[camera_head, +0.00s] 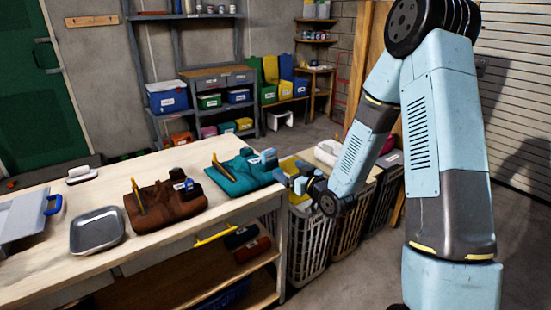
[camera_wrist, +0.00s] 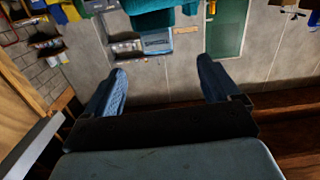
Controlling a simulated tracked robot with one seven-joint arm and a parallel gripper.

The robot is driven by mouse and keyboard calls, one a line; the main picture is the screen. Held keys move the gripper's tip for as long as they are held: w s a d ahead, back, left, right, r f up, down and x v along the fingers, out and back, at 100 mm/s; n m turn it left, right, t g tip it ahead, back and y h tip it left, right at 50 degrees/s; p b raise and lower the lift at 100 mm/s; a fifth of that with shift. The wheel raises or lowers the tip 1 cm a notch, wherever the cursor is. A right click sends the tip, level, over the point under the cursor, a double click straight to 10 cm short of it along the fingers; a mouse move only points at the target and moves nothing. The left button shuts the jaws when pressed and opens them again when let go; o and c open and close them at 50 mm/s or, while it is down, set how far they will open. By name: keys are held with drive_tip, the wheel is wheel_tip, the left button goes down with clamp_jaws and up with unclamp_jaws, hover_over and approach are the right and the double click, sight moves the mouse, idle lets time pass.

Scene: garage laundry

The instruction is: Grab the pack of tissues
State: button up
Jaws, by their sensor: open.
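A small light-blue pack (camera_head: 268,157), which looks like the pack of tissues, sits at the right end of the teal folded cloth (camera_head: 232,176) on the workbench (camera_head: 170,232). Its print is too small to read. In the wrist view the pale-blue pack (camera_wrist: 157,43) shows beyond the fingertips, roughly between them, beside the teal cloth (camera_wrist: 150,20). My gripper (camera_head: 287,176) is at the bench's right end, just right of the pack. In the wrist view my gripper (camera_wrist: 162,72) is open, with nothing between its blue fingers.
Laundry baskets (camera_head: 308,245) stand right of the bench under my arm. Shelves with bins (camera_head: 168,98) stand behind.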

sight(271, 157)
drive_tip(key=shift+t, duration=0.3)
drive_tip(key=x, duration=1.3)
drive_tip(key=shift+w+f, duration=0.35)
drive_tip(key=shift+w, duration=0.05)
drive_tip(key=c, duration=1)
drive_tip(key=shift+r, duration=0.1)
